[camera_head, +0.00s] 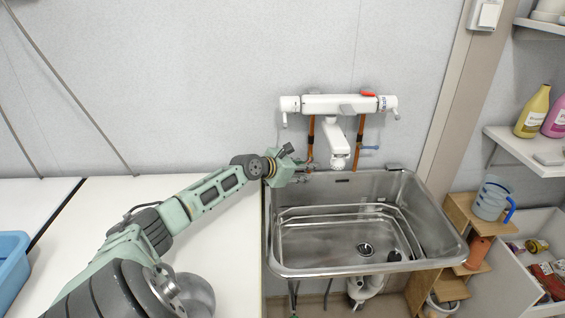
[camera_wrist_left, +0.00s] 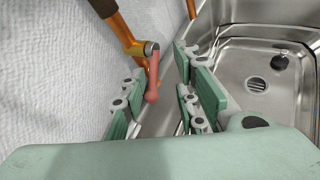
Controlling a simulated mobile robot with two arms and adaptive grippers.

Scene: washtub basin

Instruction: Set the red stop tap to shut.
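The red stop tap (camera_wrist_left: 152,84) is on the left copper pipe (camera_wrist_left: 119,29) in the left wrist view. Its lever points down the picture from the valve body, out from the wall. In the head view my left gripper (camera_head: 304,168) is at the lower end of this pipe, behind the basin's left rear corner, and mostly hides the tap. In the left wrist view its fingers are apart, one on each side of the red lever. I see a gap on both sides and no clear contact. My right gripper is not in view.
A steel basin (camera_head: 281,255) lies just right of my left gripper. A white mixer (camera_head: 325,104) with a spout hangs above it. A blue stop tap (camera_head: 370,148) is on the right copper pipe (camera_head: 360,134). The white worktop (camera_head: 105,195) is left.

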